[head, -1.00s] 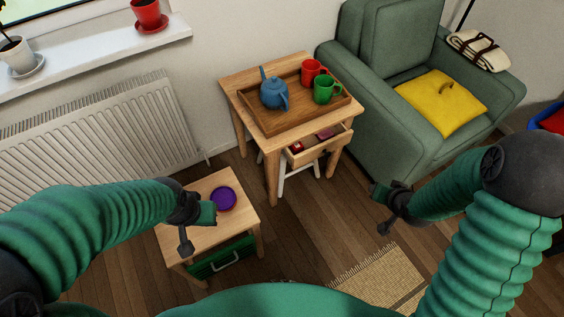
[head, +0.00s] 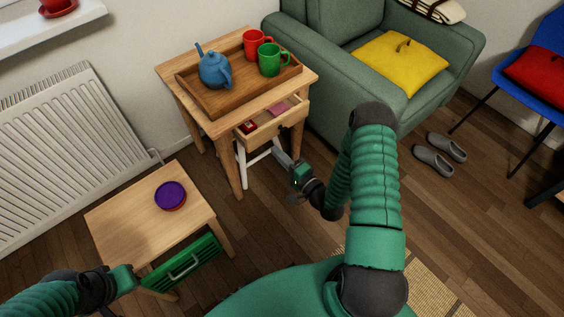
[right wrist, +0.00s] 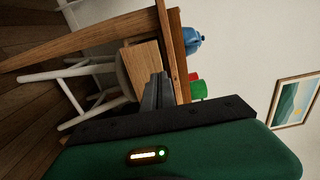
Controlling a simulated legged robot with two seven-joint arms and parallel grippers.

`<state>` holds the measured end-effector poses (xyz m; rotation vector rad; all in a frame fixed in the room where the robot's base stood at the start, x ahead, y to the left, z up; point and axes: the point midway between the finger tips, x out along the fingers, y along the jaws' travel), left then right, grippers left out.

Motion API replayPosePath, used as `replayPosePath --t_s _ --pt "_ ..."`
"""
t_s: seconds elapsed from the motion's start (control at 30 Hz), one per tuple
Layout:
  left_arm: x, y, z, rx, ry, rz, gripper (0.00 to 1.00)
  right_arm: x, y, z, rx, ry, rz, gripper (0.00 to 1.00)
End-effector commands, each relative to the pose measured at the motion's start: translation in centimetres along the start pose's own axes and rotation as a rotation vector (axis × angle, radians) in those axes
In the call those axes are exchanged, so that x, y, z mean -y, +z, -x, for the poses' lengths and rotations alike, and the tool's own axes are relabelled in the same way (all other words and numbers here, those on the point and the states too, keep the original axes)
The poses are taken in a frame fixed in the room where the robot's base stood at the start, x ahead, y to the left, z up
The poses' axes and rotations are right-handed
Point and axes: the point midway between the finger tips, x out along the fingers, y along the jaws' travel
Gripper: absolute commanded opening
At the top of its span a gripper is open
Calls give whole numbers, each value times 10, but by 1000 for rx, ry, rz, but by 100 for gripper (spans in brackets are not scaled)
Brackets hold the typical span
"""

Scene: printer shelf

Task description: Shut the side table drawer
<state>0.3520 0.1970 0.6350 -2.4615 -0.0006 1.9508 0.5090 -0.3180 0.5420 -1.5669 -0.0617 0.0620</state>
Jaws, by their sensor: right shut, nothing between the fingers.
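The wooden side table (head: 217,128) stands beside the armchair. Its drawer (head: 268,131) is pulled partly out, with a red item (head: 248,127) and a pink item (head: 277,110) inside. My right gripper (head: 282,158) is shut and empty, just below and in front of the drawer front in the head view. In the right wrist view its fingers (right wrist: 156,92) point at the wooden drawer front (right wrist: 141,64); I cannot tell whether they touch it. My left gripper (head: 110,290) is low at the left, by the small table; its fingers do not show clearly.
A wooden tray (head: 204,106) on the side table holds a blue teapot (head: 214,70), a red mug (head: 255,43) and a green mug (head: 270,60). A white stool (head: 258,157) stands under it. The small table (head: 125,217) has an open green drawer (head: 190,264).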

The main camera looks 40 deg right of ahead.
Motion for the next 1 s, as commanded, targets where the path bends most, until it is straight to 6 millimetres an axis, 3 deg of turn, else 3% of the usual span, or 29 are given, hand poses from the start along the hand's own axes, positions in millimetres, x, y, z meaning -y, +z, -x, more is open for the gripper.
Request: replayPosePath --t_s 0.1,0.3,0.5,0.83,1.0 --pt "0 3 -12 0 0 0 0 -3 0 -27 2 -4 3 0" --pt "0 6 -24 0 0 0 0 -2 0 -64 1 -2 4 0" --pt "0 7 -28 1 0 0 0 0 0 -78 0 0 2 0" --pt "0 7 -28 0 0 0 0 0 0 -80 0 0 2 0" --pt "0 8 -32 1 0 0 0 -1 0 -106 2 -2 6 0"
